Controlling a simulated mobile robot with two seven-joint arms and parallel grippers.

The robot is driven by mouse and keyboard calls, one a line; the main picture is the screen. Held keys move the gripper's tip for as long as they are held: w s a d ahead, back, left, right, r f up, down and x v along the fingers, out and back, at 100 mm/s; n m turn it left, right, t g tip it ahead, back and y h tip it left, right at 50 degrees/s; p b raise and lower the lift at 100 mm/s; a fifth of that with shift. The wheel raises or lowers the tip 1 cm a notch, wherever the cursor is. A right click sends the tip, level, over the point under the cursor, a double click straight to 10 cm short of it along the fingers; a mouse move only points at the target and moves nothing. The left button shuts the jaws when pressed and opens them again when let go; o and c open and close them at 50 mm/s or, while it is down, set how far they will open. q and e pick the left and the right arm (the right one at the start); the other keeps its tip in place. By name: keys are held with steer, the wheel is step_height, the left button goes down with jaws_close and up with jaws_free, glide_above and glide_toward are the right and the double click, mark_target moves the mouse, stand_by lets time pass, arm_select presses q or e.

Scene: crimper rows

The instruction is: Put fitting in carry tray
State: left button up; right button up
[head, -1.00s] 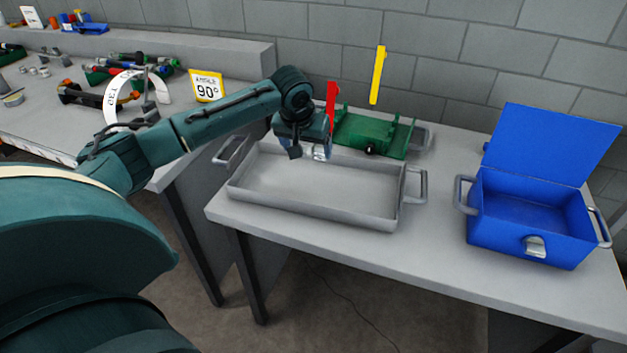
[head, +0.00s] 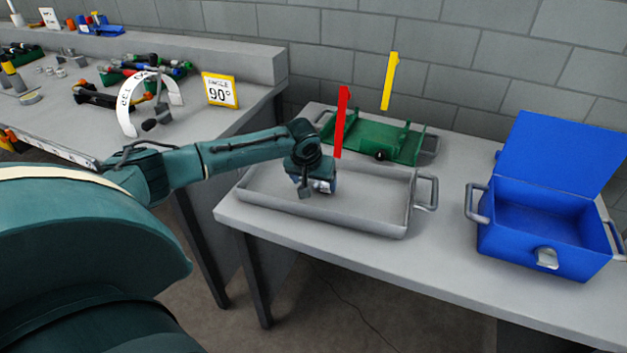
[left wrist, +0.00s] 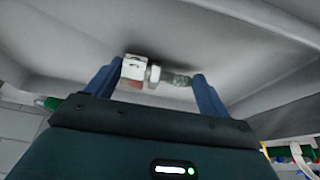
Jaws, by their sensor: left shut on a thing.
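The fitting (left wrist: 137,68) is a small metal piece with a white block end and a grey threaded end. My left gripper (head: 318,190) is shut on it, and the wrist view shows it between the blue fingers, close to a grey tray surface. In the head view the gripper hides most of the fitting. The carry tray (head: 375,222) is a shallow grey metal tray with a handle at each end, on the front table. My left gripper is low inside its rim, near the middle. Whether the fitting touches the tray floor I cannot tell. My right gripper is not in view.
A green holder (head: 395,143) sits behind the tray, with a red upright bar (head: 341,125) and a yellow one (head: 389,82) nearby. An open blue box (head: 540,235) stands at the right.

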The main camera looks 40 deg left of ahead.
arm_select(q)
steer(key=shift+f, duration=0.1)
steer(key=o, duration=0.9)
steer(key=shift+o, duration=0.8)
steer(key=p+v, duration=0.1)
steer(key=v, duration=1.1)
steer(key=shift+w, duration=0.1)
